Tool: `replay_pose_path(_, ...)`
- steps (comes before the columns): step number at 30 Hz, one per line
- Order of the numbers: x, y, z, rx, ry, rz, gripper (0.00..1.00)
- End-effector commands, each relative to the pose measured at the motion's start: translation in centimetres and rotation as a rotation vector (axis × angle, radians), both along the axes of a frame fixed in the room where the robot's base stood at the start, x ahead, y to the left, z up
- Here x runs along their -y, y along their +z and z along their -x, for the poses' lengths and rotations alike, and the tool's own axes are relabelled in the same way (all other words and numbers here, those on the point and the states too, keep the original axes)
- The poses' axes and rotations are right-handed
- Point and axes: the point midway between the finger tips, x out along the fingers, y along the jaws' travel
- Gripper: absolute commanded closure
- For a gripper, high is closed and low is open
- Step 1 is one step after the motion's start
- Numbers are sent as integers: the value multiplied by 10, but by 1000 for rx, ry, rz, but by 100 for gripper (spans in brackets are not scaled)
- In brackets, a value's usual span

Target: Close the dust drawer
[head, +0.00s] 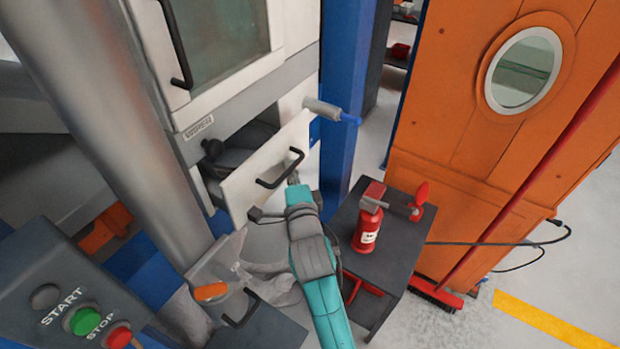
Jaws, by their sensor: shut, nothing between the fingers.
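The dust drawer (243,192) shows in the head view as a white-fronted drawer pulled out of the grey and white machine. A dark gap with dark contents shows behind its front. Its black bar handle (280,170) is on the front face. My gripper (293,178) is at the end of the teal arm, by the right end of the handle. It is shut and holds nothing. Whether it touches the handle or the drawer front, I cannot tell. The fingertips are small and partly hidden by the wrist.
A dark table (395,245) with a red fire extinguisher (368,225) stands right of my arm. A grey crank (322,108) with a blue grip juts out above the drawer. A START/STOP panel (75,305) is at lower left. An orange cabinet (450,130) stands at right.

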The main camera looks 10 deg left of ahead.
Motion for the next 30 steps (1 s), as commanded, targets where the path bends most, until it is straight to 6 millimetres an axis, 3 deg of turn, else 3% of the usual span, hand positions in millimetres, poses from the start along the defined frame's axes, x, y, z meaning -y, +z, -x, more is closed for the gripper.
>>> replay_pose_path(3, -32, 1, -11, 0, 3, 1, 100)
replay_pose_path(10, -66, 0, -23, 0, 1, 1, 100)
replay_pose_path(23, -73, 2, -25, 2, 5, -3, 100)
replay_pose_path(30, -64, 3, -30, 2, 3, -4, 100)
